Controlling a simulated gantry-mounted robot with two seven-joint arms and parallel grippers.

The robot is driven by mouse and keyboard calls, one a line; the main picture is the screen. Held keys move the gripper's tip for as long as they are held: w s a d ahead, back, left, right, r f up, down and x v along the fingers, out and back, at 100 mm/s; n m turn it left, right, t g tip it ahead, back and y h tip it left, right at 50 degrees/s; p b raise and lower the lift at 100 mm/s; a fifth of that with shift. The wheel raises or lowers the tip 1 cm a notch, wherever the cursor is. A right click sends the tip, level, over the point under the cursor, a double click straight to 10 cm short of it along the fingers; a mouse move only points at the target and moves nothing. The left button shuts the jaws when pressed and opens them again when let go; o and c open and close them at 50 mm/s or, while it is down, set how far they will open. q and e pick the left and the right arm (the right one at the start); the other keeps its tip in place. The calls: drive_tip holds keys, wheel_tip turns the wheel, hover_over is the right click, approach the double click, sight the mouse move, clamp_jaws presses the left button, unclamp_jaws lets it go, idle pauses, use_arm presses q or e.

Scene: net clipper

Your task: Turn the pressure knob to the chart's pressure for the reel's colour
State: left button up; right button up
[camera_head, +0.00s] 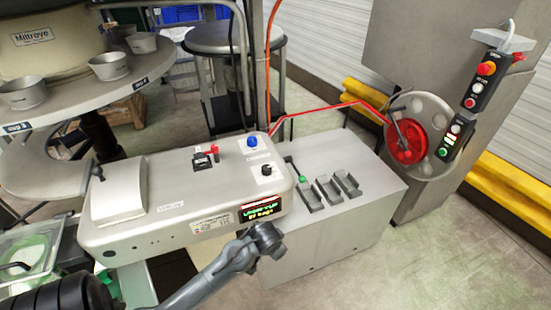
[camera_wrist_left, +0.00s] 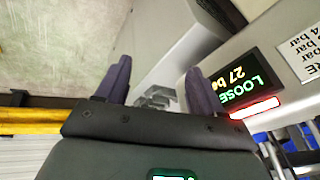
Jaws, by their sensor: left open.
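The clipper machine (camera_head: 150,222) has a black knob (camera_head: 266,170) and a blue knob (camera_head: 252,141) on top. Their labels are too small to read, so I cannot tell which sets pressure. A display (camera_head: 262,210) on its front reads LOOSE and about 27 bar in the left wrist view (camera_wrist_left: 238,88). A white chart plate (camera_head: 211,222) is beside it; only bits such as "4 bar" are readable in the left wrist view (camera_wrist_left: 305,45). The reel (camera_head: 412,152) is red. My left gripper (camera_wrist_left: 158,85) is open and empty, low in front of the display, apart from both knobs. My right gripper is out of view.
A red lever (camera_head: 212,149) stands left of the knobs. A green-tipped lever (camera_head: 301,179) and metal trays (camera_head: 328,190) are on the right. Red line runs from the reel toward the machine. A round table (camera_head: 70,100) with metal cups is at left.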

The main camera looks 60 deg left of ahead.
sight(266, 167)
use_arm(q)
drive_tip(key=w+a+r+n+p, duration=0.3)
drive_tip(key=w+a+r+p, duration=0.25)
drive_tip(key=a+r, duration=0.4)
drive_tip(key=w+a+r+n+p, duration=0.4)
drive_tip(key=w+a+r+p, duration=0.15)
drive_tip(key=a+r, duration=0.45)
drive_tip(key=x, duration=0.4)
drive_tip(key=a+x, duration=0.1)
drive_tip(key=x, duration=0.7)
drive_tip(key=shift+s+a+r+b, duration=0.15)
drive_tip(key=shift+s+a+b, duration=0.2)
drive_tip(key=shift+s+a, duration=0.05)
drive_tip(key=c, duration=1.1)
drive_tip(key=shift+o, duration=0.2)
